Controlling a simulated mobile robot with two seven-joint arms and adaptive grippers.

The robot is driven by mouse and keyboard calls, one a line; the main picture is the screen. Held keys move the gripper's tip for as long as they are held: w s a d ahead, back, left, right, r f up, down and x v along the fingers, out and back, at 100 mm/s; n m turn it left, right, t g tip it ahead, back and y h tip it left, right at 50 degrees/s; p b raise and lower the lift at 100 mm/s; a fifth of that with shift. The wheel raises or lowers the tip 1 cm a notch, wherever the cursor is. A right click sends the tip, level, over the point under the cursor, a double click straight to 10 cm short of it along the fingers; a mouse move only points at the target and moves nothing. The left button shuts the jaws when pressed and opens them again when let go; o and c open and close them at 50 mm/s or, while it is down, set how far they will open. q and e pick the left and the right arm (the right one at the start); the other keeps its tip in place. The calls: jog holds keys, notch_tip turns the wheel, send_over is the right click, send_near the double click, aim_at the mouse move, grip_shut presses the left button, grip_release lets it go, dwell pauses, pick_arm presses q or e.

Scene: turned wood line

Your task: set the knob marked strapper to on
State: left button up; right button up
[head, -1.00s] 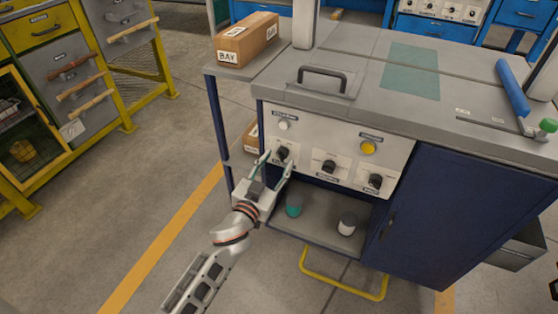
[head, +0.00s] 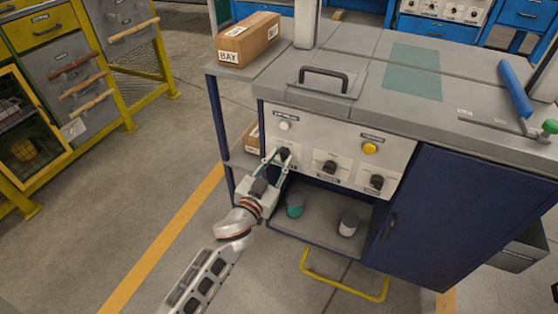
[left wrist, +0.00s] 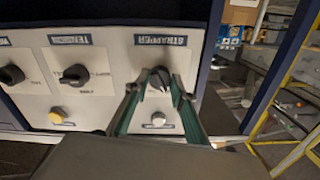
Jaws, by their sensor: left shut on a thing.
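The black strapper knob (head: 284,152) is the leftmost in the row of knobs on the pale panel of the blue bench in the head view. In the left wrist view, which is upside down, the knob (left wrist: 160,77) sits beside its label reading "STRAPPER" (left wrist: 161,41). My left gripper (head: 277,156) reaches up to the panel, its two green-grey fingers (left wrist: 158,92) on either side of the knob and shut on it. The fingers partly hide the plate around it, and I cannot tell which mark the knob points at. My right gripper is in neither view.
Two more black knobs, a middle one (head: 330,167) and a right one (head: 376,181), sit along the panel. A white button (head: 284,126) and a yellow button (head: 369,148) are above the row. An open shelf with two small pots (head: 294,206) lies below.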

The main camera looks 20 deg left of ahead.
pick_arm(q)
jog(key=shift+m, duration=1.2)
jog(key=m, duration=0.2)
jog(key=shift+m, duration=0.4)
jog(key=m, duration=0.6)
jog(key=shift+a, duration=0.1)
jog(key=shift+m, duration=0.3)
jog(key=o, duration=1.1)
